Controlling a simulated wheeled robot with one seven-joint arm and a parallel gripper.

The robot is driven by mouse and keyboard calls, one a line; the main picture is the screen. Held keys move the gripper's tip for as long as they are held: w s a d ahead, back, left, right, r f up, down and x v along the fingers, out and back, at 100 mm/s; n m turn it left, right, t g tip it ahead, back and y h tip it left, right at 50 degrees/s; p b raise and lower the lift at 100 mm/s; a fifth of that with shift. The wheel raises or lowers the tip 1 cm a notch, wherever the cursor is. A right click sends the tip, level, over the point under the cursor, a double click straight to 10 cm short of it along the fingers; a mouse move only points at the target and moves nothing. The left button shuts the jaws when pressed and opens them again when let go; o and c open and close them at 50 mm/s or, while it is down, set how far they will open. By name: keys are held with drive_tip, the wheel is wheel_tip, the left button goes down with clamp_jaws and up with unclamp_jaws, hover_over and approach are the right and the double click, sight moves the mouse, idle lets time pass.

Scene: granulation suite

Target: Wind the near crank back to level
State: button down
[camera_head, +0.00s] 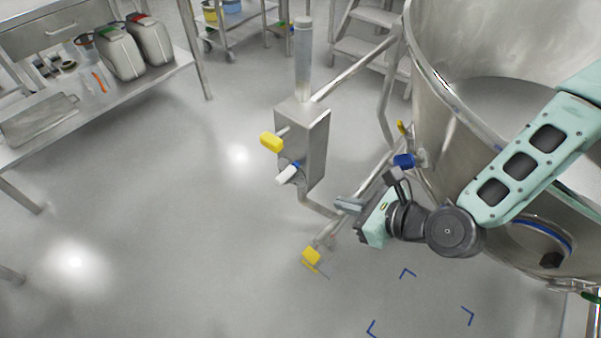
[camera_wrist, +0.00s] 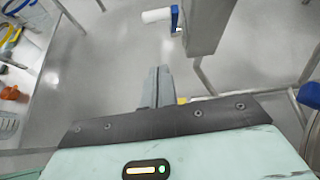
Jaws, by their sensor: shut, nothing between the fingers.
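A steel gearbox (camera_head: 304,135) stands at the middle of the head view. A crank with a white grip (camera_head: 286,175) and a blue arm sits low on its left face; it also shows at the top of the wrist view as the white grip (camera_wrist: 157,15). A yellow grip (camera_head: 271,142) sticks out higher on the same box. My gripper (camera_head: 346,203) is to the right of and below the white grip, apart from it. In the wrist view its fingers (camera_wrist: 157,87) are shut together and empty.
A large steel vessel (camera_head: 440,70) fills the right side. Pipes (camera_head: 355,70) run from the box towards it. A yellow pedal-like part (camera_head: 311,256) is near the floor. A steel table (camera_head: 165,75) with jerrycans stands at left. The floor between is clear.

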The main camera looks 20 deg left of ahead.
approach(287, 176)
drive_tip(key=shift+w+a+f, duration=1.05)
drive_tip(key=shift+a+f, duration=1.25)
drive_tip(key=shift+f, duration=0.25)
drive_tip(key=shift+m, duration=0.4)
drive_tip(key=r+p, duration=0.1)
drive_tip(key=p, duration=0.1)
drive_tip(key=a+r+h+p, duration=0.1)
drive_tip(key=p, duration=0.1)
drive_tip(key=shift+w+a+r+g+h, duration=0.2)
drive_tip(key=shift+w+a+g+h, duration=0.1)
drive_tip(key=shift+w, duration=0.05)
drive_tip(key=p, duration=0.1)
drive_tip(key=a+h+p, duration=0.1)
drive_tip(key=p, duration=0.1)
drive_tip(key=shift+w+a+r+g+h, duration=0.25)
drive_tip(key=shift+w+a+g+h, duration=0.05)
drive_tip(key=shift+a+g, duration=0.1)
drive_tip(key=shift+w+a, duration=0.25)
drive_tip(key=shift+a, duration=0.3)
drive_tip(key=shift+f, duration=0.1)
